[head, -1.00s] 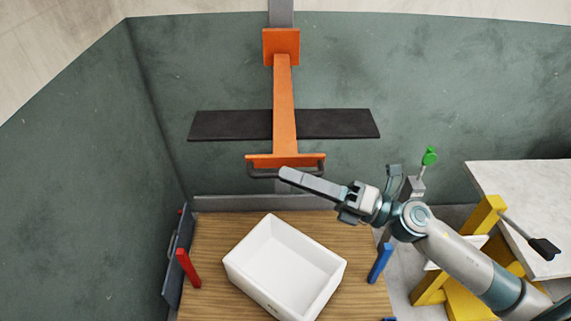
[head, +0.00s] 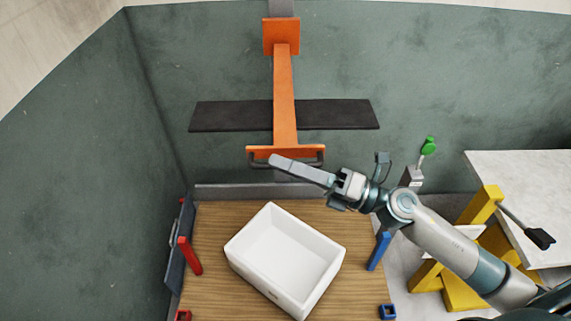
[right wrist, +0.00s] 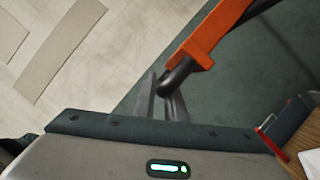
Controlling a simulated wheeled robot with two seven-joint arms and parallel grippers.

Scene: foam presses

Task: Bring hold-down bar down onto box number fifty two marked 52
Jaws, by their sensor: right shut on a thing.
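The hold-down bar is a dark flat bar (head: 232,116) on an orange arm (head: 284,95), held up above and behind the white box. A dark handle (head: 314,162) hangs at the front orange plate. My right gripper (head: 272,160) is shut on this handle, which also shows between the fingers in the right wrist view (right wrist: 176,78). The open white box (head: 316,262) sits turned at an angle on the wooden table. A small mark shows on its near side, but I cannot read a number. My left gripper is not in view.
A red post (head: 190,255) stands left of the box and a blue post (head: 378,251) right of it. A green-knobbed lever (head: 429,146) and a yellow stand (head: 481,207) are at the right. A pale table (head: 525,180) is beyond them.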

